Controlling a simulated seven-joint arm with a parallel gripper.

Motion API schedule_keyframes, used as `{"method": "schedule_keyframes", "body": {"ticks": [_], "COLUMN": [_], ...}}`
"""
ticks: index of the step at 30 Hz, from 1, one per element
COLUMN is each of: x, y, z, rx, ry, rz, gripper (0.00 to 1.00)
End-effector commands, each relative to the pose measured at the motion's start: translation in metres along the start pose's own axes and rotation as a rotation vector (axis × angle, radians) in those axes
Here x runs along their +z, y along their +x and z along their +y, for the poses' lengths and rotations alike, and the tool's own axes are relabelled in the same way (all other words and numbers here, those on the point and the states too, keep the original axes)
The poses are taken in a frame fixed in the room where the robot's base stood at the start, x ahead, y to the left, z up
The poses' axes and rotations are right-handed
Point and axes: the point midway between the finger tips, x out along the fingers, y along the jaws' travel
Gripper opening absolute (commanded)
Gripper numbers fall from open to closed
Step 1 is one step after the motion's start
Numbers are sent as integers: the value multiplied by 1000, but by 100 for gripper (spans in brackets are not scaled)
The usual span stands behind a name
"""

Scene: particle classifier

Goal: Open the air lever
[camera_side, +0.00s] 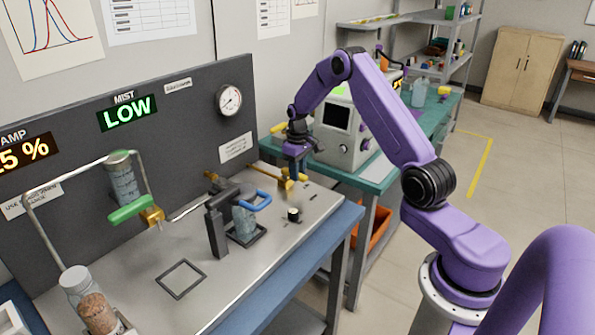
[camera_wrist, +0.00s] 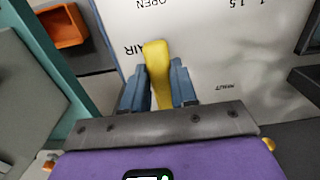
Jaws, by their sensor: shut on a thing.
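The air lever is a yellow bar (camera_wrist: 157,75) in the wrist view, lying between my two blue-grey fingers. My gripper (camera_wrist: 158,85) is shut on it, one finger at each side, and the lever's rounded tip sticks out past the fingertips. The word AIR is printed beside the tip, and OPEN is printed farther up on the white panel (camera_wrist: 210,50). In the side view my gripper (camera_side: 292,172) points down at the right end of the metal bench, over the yellow lever and fitting (camera_side: 286,186). The lever's pivot is hidden.
The dark panel (camera_side: 180,110) rises behind. A grey instrument box (camera_side: 345,130) stands close on the right. An orange bin (camera_wrist: 62,25) is below the bench edge.

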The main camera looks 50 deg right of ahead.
Motion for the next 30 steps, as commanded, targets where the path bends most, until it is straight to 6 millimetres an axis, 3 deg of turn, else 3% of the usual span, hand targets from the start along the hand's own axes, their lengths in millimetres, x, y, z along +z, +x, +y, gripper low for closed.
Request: {"method": "schedule_keyframes", "body": {"ticks": [2, 3, 4, 5, 17, 23, 30], "x": [-1, -1, -1, -1, -1, -1, -1], "y": [-2, -2, -2, -2, -8, -40, -92], "z": [1, 1, 1, 1, 1, 1, 1], "rx": [4, 4, 4, 4, 3, 4, 5], "ry": [-8, -8, -7, -7, -3, -2, -3], "rz": [4, 4, 3, 3, 3, 7, 8], "gripper": [0, 40, 50, 53, 53, 53, 53]}}
